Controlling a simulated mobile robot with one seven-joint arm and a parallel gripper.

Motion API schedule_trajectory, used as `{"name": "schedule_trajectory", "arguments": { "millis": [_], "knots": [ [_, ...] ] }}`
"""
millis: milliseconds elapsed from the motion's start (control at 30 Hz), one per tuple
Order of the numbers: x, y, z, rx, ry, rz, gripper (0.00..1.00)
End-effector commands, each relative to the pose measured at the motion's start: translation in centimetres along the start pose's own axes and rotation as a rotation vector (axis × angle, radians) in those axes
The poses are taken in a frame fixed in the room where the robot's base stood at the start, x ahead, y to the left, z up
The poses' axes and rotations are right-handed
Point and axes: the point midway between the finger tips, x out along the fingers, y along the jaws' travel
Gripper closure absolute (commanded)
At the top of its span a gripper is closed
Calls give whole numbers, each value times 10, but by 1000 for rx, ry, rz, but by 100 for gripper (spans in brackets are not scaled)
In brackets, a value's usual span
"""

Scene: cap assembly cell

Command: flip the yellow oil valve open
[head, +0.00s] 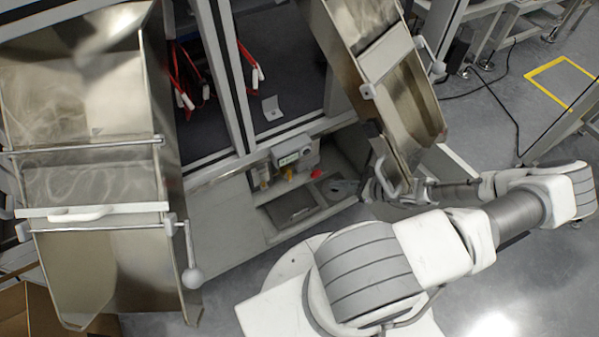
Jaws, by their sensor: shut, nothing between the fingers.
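The yellow oil valve (290,175) is a small yellow spot below a grey box unit in the lower cabinet, near the picture's middle. It is too small for me to tell which way its handle lies. A small red part (316,173) sits just right of it. My gripper (366,190) is to the right of the valve and apart from it, beneath the lower end of the right metal chute. The gripper is shut and empty. The chute and its handle lie close to the gripper and partly crowd the view of it.
The grey box unit (294,152) sits above the valve. The right metal chute (408,110) hangs close over my gripper. A large metal chute (90,190) with a ball-ended lever stands at the left. An open shelf (290,212) lies below the valve.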

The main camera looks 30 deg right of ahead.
Motion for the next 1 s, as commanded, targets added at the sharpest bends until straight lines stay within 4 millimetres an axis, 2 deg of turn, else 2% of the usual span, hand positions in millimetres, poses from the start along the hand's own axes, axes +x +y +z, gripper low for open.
{"name": "schedule_trajectory", "arguments": {
  "millis": [300, 467, 933, 1000],
  "knots": [
    [0, 0, 0, 0, 0, -1, 100],
    [12, 0, -1, -1, -2, 1, 100],
    [106, 1, -3, 0, -2, 2, 100],
    [115, 0, 6, -2, -1, 1, 100]
  ]
}}
